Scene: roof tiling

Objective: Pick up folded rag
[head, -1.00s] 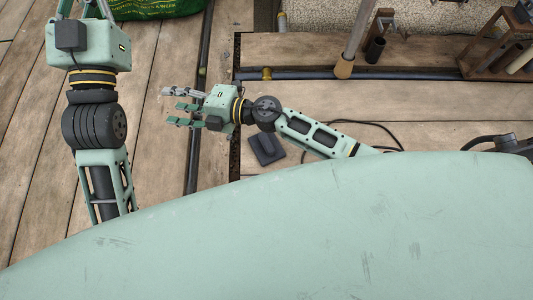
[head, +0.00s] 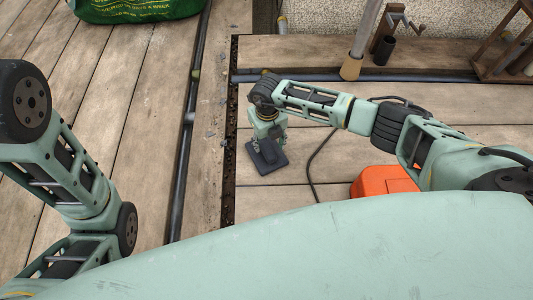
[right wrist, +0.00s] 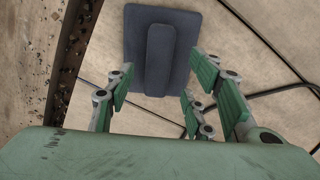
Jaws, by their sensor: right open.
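The folded rag (head: 268,160) appears as a dark blue-grey rectangle with a raised strip along its middle, lying flat on the wooden boards. In the right wrist view the rag (right wrist: 183,60) lies straight ahead, beyond the fingers. My right gripper (head: 266,145) points down over the rag in the head view and partly covers it. I cannot tell whether the fingertips touch the rag. My left gripper is out of view; only its arm shows.
A black cable (head: 311,165) lies on the boards to the right of the rag. An orange case (head: 385,181) is near my right arm. A dark pipe (head: 186,130) runs along the boards at left. A green bag (head: 137,8) and a wooden rack (head: 503,48) stand farther back.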

